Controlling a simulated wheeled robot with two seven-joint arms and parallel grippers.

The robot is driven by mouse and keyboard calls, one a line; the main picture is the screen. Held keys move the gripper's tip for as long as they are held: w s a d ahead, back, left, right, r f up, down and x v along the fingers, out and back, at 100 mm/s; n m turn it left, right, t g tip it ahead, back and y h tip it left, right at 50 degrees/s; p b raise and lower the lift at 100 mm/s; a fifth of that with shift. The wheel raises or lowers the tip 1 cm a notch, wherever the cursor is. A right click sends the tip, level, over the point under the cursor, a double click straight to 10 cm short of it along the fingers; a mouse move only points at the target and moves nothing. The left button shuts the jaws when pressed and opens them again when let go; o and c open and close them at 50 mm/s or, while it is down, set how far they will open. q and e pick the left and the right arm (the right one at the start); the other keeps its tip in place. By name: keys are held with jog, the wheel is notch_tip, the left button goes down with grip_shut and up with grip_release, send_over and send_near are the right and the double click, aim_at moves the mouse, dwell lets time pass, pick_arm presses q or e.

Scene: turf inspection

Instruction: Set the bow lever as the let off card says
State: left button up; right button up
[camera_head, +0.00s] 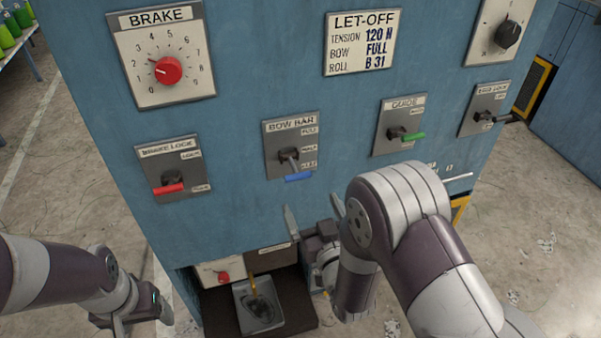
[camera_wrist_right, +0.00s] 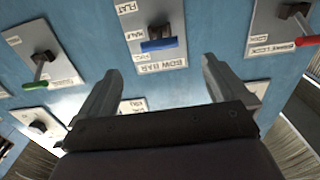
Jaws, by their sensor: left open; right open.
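The let-off card (camera_head: 362,42) on the blue panel reads tension 120 N, bow FULL, roll B 31. The bow bar lever (camera_head: 298,177) has a blue handle and sits on a grey plate (camera_head: 277,135) with full at the top, half in the middle and flat at the bottom. Its handle hangs at the low, flat end. My right gripper (camera_head: 313,210) is open and empty, just below the handle and apart from it. In the right wrist view, the blue handle (camera_wrist_right: 158,44) shows beyond the open fingers (camera_wrist_right: 161,70). My left gripper (camera_head: 142,317) is open at the lower left, away from the panel.
The brake lock lever (camera_head: 170,188) with a red handle is left of the bow bar; the guide lever (camera_head: 413,136) with a green handle is right. A brake dial (camera_head: 168,70) is above left. A tray (camera_head: 258,309) sits in a recess below. Another lever (camera_head: 492,117) is far right.

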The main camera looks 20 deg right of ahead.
aim_at(295, 168)
jog(key=w, duration=1.2)
jog(key=shift+w+a+b, duration=0.2)
jog(key=shift+w+b, duration=0.05)
jog(key=shift+b, duration=0.05)
jog(key=c, duration=1.4)
jog(key=shift+o, duration=0.2)
jog(key=r+g+p, duration=0.1)
jog(key=g+p, duration=0.1)
jog(key=p, duration=0.3)
jog(key=r+g+p, duration=0.2)
jog(key=p, duration=0.3)
jog(key=shift+w+g, duration=0.2)
jog(key=shift+g, duration=0.1)
jog(key=shift+w+g+p, duration=0.2)
jog(key=shift+g+p, duration=0.6)
jog(key=shift+p, duration=0.35)
